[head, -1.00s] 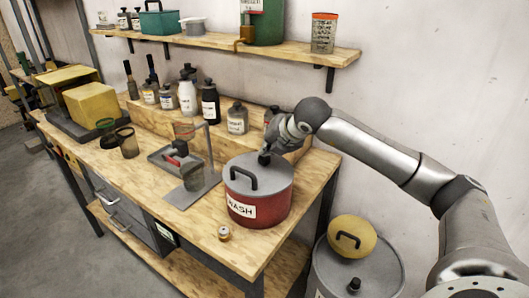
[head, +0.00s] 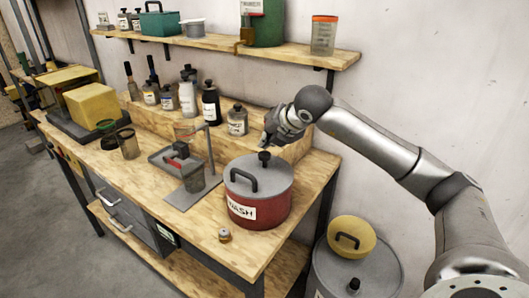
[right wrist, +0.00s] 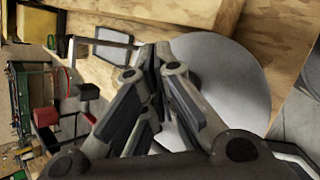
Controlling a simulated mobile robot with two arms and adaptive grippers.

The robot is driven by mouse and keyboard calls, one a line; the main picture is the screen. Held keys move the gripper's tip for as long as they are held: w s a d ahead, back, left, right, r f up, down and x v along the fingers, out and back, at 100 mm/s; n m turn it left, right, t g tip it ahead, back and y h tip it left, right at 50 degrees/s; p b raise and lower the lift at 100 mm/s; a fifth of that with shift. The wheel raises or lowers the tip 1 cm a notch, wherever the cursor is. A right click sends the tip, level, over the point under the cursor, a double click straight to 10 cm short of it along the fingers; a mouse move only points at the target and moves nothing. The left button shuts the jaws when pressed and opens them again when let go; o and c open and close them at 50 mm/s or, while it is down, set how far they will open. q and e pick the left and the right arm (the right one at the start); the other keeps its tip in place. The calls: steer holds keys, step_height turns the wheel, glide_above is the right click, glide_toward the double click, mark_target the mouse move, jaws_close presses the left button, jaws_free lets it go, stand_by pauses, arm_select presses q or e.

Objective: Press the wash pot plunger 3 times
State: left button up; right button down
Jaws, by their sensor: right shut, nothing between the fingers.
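The red wash pot (head: 270,210) stands on the bench's right part, with a grey lid (head: 272,180) and a black curved handle (head: 241,181). The black plunger knob (head: 264,156) stands at the back of the lid. My right gripper (head: 266,143) is shut and empty, its fingertips just above the knob; a small gap seems to show. In the right wrist view the shut fingers (right wrist: 160,52) lie in front of the round grey lid (right wrist: 235,85), and the knob is hidden there. My left gripper is not in view.
A small brass item (head: 225,236) sits in front of the pot. Several bottles (head: 210,104) line the raised step behind.

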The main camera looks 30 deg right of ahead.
mark_target(267, 151)
steer(key=shift+r, duration=0.1)
steer(key=shift+r+p, duration=1.45)
steer(key=shift+r, duration=1)
step_height(267, 151, up, 4)
steer(key=m+p, duration=1.1)
steer(key=m, duration=2.5)
steer(key=shift+f, duration=0.1)
